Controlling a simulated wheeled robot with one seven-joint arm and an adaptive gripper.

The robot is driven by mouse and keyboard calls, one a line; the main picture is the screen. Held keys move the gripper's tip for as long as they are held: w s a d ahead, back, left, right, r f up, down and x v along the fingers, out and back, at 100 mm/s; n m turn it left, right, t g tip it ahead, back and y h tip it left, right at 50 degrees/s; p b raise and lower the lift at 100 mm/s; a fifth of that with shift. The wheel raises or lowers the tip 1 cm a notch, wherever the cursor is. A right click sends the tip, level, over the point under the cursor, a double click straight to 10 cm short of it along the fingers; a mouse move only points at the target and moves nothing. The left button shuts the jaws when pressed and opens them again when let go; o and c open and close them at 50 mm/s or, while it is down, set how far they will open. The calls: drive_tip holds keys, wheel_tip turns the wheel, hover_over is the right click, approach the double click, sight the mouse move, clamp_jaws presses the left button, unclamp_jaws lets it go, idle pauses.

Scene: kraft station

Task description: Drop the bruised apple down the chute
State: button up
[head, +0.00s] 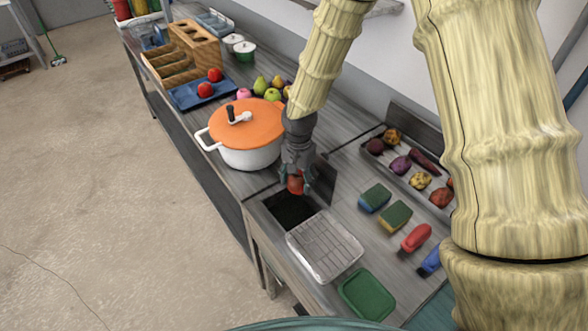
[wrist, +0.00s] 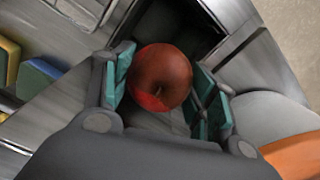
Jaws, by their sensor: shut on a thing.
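My gripper (head: 297,178) is shut on a dull red apple (head: 295,184). In the wrist view the apple (wrist: 159,78) sits between the teal finger pads of my gripper (wrist: 162,88), with its stem and a brighter red patch showing. The chute (head: 290,209) is a dark square opening in the counter. The apple is above the opening's back edge in the head view. In the wrist view the dark chute (wrist: 190,30) shows behind the apple. I cannot tell a bruise on the apple for sure.
A white pot with an orange lid (head: 247,125) stands close to the left of the chute. A grey ribbed lid (head: 325,246) lies at its front right. Sponges (head: 395,215), a green board (head: 367,294) and a vegetable tray (head: 397,172) are to the right. A blue tray (head: 190,97) holds two red apples.

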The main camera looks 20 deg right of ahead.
sight(299, 193)
drive_tip(key=shift+s+f+b, duration=1.15)
drive_tip(key=shift+s+f, duration=0.05)
drive_tip(key=shift+s, duration=0.05)
drive_tip(key=w+f, duration=0.1)
drive_tip(key=w+f+b, duration=0.1)
drive_tip(key=f, duration=0.1)
drive_tip(key=shift+s+a+r, duration=0.1)
drive_tip(key=shift+s+r, duration=0.2)
drive_tip(key=shift+s, duration=0.25)
drive_tip(key=o, duration=0.7)
drive_tip(key=shift+w+f, duration=0.1)
drive_tip(key=o, duration=0.5)
drive_tip(key=shift+w+f, duration=0.2)
drive_tip(key=shift+w, duration=0.1)
drive_tip(key=shift+c, duration=0.2)
drive_tip(key=shift+s+r, duration=0.2)
drive_tip(key=shift+s, duration=0.1)
drive_tip(key=shift+w+r, duration=0.2)
drive_tip(key=shift+r, duration=0.4)
drive_tip(key=r, duration=1)
drive_tip(key=shift+s+r, duration=0.2)
drive_tip(key=shift+r, duration=0.2)
